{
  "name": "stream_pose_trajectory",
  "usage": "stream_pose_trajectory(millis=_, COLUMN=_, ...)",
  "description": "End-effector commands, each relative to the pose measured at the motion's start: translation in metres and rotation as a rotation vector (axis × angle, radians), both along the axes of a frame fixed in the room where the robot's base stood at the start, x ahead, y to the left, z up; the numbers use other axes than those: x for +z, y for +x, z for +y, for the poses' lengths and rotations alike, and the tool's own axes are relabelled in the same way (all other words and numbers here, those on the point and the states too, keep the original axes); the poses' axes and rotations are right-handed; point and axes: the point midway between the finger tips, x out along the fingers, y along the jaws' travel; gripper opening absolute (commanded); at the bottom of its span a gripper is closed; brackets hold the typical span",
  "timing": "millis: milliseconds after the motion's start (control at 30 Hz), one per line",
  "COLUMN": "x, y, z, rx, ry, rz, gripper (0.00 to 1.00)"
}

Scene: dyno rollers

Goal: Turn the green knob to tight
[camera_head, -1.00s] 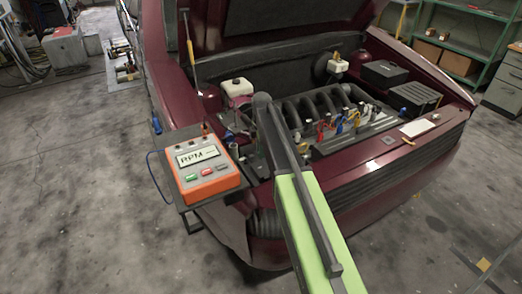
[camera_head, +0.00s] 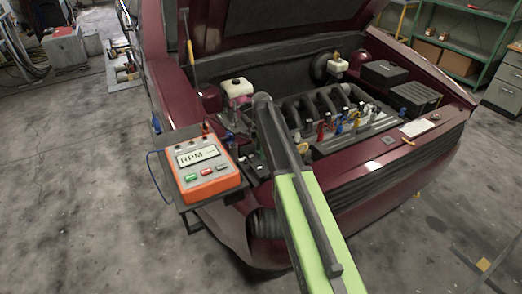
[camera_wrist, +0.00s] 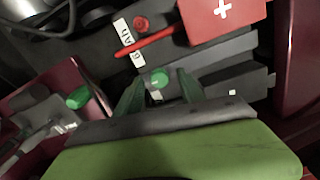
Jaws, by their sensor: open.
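A round green knob (camera_wrist: 159,77) shows in the wrist view on a dark panel, beside a small white label. My gripper (camera_wrist: 160,92) is open, with its two dark green fingers to the left and right of the knob. The fingers appear empty, and I cannot tell whether either touches the knob. A second green piece (camera_wrist: 78,97), shaped like a short cylinder, lies further left. In the head view my arm and the engine parts hide the gripper, and I cannot make out the green knob there.
In the wrist view, a red lever (camera_wrist: 145,46), a red knob (camera_wrist: 141,23) and a red block with a white cross (camera_wrist: 222,18) sit beyond the fingers. In the head view, an orange RPM meter (camera_head: 207,181) stands left of my arm, by the open maroon car (camera_head: 350,197).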

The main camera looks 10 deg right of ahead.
Motion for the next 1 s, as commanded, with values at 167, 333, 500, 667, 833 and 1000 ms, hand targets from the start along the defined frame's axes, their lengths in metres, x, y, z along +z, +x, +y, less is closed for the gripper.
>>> stream_pose_trajectory(millis=167, x=0.011, y=0.000, z=0.000, rx=0.000, ry=0.000, rz=0.000, gripper=0.46)
stream_pose_trajectory(millis=333, x=0.039, y=-0.001, z=0.000, rx=0.000, ry=0.000, rz=0.000, gripper=0.46)
stream_pose_trajectory(millis=500, x=0.078, y=-0.003, z=0.000, rx=0.000, ry=0.000, rz=0.000, gripper=0.46)
stream_pose_trajectory(millis=667, x=0.114, y=-0.004, z=-0.001, rx=0.000, ry=0.000, rz=0.000, gripper=0.46)
stream_pose_trajectory(millis=833, x=0.152, y=-0.006, z=-0.001, rx=0.000, ry=0.000, rz=0.000, gripper=0.46)
stream_pose_trajectory(millis=1000, x=0.174, y=-0.007, z=-0.001, rx=0.000, ry=0.000, rz=0.000, gripper=0.46)
